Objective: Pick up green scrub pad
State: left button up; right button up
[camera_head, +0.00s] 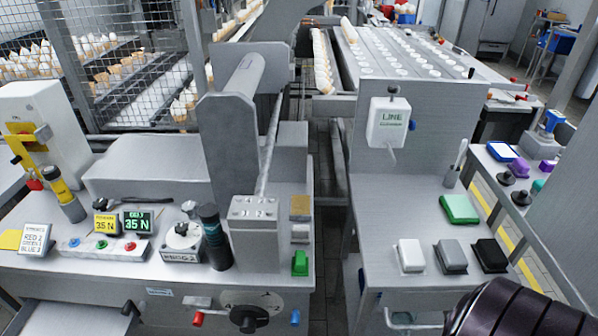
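The green scrub pad (459,208) lies flat on the grey metal bench (385,215) right of centre, toward the bench's right edge. A dark, ribbed, rounded part, which looks like my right arm, shows at the bottom right, nearer the camera than the pad. No gripper fingers show on it. My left gripper is not in view.
White (411,256), grey (451,257) and black (489,255) pads stand in a row in front of the green pad. A thin-handled brush (454,165) stands behind it. A tall panel with a white box (388,122) rises at the bench's back. Bare bench lies left of the pad.

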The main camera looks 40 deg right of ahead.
aim_at(300, 263)
jog(key=z, duration=1.15)
